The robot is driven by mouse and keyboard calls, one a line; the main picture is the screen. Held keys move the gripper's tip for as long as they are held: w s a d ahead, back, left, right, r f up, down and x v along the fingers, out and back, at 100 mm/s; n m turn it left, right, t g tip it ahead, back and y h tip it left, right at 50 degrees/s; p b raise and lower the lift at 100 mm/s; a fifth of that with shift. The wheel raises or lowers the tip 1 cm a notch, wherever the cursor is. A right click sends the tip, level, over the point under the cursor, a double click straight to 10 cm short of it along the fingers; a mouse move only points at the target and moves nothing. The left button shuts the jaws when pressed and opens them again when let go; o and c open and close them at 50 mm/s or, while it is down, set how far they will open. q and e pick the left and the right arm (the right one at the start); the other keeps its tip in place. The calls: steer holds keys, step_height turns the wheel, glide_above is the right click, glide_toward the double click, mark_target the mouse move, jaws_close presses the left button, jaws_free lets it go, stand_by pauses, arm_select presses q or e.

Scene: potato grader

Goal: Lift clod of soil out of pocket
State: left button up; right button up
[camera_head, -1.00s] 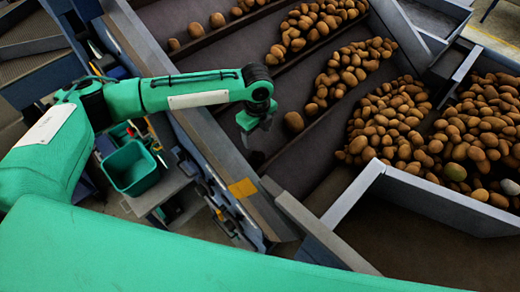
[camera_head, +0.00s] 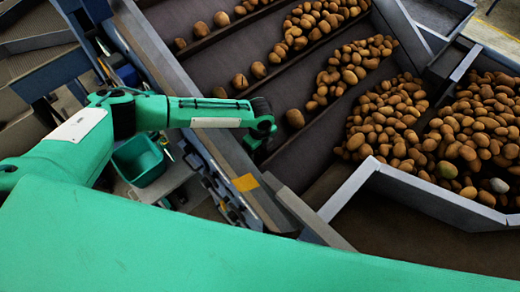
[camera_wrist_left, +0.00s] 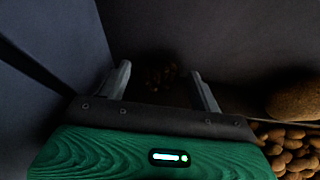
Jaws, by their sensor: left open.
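A dark, crumbly lump that looks like the clod of soil (camera_wrist_left: 160,76) lies in deep shadow in the left wrist view, between dark walls. My left gripper (camera_wrist_left: 161,70) is open, with one finger on each side of the lump as seen from the wrist. Whether the fingers touch it or are still above it I cannot tell. In the head view my left wrist (camera_head: 262,122) is over the near edge of the grader's sloping lanes and hides the fingers and the lump. My right gripper is not in view.
A brown potato (camera_wrist_left: 295,100) is close to the right finger, with more potatoes below it. Potatoes lie in rows on the lanes and heap up (camera_head: 385,120) at the right. A green bin (camera_head: 138,160) stands left of the grader's side rail (camera_head: 225,150).

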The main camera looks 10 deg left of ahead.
arm_select(q)
steer(key=c, duration=1.1)
steer(key=shift+o, duration=0.2)
